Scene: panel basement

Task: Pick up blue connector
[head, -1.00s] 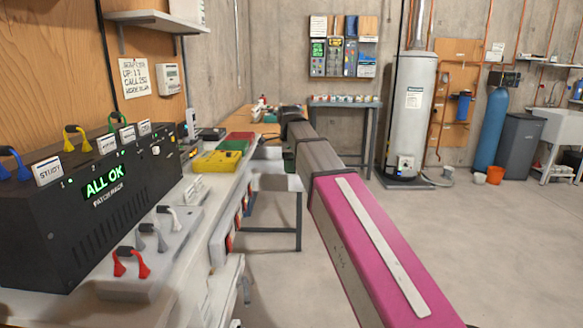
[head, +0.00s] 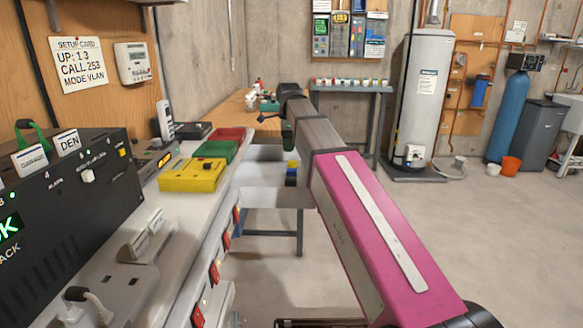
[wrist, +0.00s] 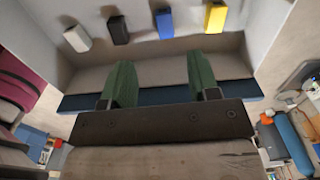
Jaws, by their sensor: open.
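The blue connector (wrist: 164,22) is a small upright-looking block near the top of the wrist view. It stands between a black connector (wrist: 118,29) and a yellow connector (wrist: 215,17), with a white connector (wrist: 76,38) farther left. In the head view, a blue block (head: 291,180) shows just below a yellow one, beside my arm. My gripper (wrist: 158,62) has two green fingers spread apart with nothing between them. The blue connector lies beyond the fingertips, apart from them. In the head view my arm hides much of the area around the gripper.
A pale tray-like surface (head: 262,196) extends beside the bench, below my gripper. On the bench are a yellow case (head: 190,175), a green one (head: 215,150) and a black panel box (head: 70,190). A water heater (head: 415,100) stands behind.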

